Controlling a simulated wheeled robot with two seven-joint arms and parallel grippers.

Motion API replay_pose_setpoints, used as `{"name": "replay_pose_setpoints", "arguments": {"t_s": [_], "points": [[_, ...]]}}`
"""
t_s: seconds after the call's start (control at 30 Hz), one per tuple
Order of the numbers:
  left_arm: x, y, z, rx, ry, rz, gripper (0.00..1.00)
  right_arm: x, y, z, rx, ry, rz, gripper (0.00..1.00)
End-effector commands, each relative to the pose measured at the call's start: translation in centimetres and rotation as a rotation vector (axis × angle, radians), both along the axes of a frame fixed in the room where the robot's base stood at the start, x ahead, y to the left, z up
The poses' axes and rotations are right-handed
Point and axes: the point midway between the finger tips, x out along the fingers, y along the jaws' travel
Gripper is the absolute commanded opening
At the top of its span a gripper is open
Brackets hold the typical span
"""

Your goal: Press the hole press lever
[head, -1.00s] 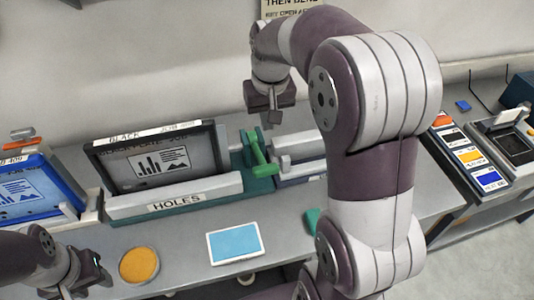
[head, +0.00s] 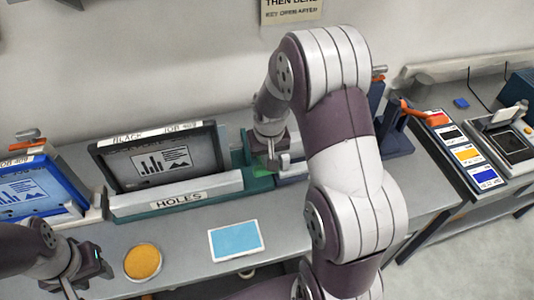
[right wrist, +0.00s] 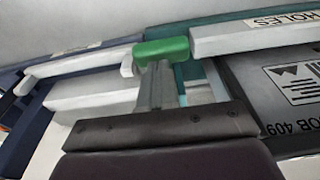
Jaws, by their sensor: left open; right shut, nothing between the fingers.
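The hole press (head: 125,214) is a teal base with a white bar labelled HOLES, and a black framed screen stands in it. Its green lever is at the right end, mostly hidden in the head view by my right gripper (head: 272,165). In the right wrist view the lever's green grip (right wrist: 160,50) lies just at the tips of my shut, empty right fingers (right wrist: 155,85). I cannot tell whether they touch. My left gripper (head: 103,268) is open and empty at the lower left, near the table's front edge.
A blue framed screen (head: 45,205) stands at the left. A yellow round pad (head: 142,262) and a light blue card (head: 236,240) lie in front. A dark blue press with an orange lever (head: 408,108) and a swatch strip (head: 466,153) are at the right.

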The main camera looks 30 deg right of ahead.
Motion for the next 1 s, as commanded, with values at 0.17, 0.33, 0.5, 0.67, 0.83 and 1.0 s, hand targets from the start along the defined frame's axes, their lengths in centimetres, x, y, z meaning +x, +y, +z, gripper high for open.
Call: {"name": "replay_pose_setpoints", "arguments": {"t_s": [0.17,0.33,0.5,0.67,0.83,1.0], "points": [[0.0,0.0,0.1,0.000,0.000,0.000,0.43,-0.1,0.0,-0.4,0.000,-0.001,0.000,0.00],[0.0,0.0,0.1,0.000,0.000,0.000,0.43,-0.1,0.0,-0.4,0.000,-0.001,0.000,0.00],[0.0,0.0,-1.4,0.000,0.000,0.000,0.43,-0.8,0.2,-2.2,0.000,0.001,0.000,0.00],[0.0,0.0,-3.6,0.000,0.000,0.000,0.43,-2.2,0.5,-5.5,0.001,0.003,0.001,0.00],[0.0,0.0,-4.4,0.000,0.000,0.000,0.43,-2.7,0.7,-7.0,0.001,0.003,0.001,0.00],[0.0,0.0,-4.2,0.000,0.000,0.000,0.43,-2.9,0.7,-7.0,0.001,0.007,0.001,0.00]]}}
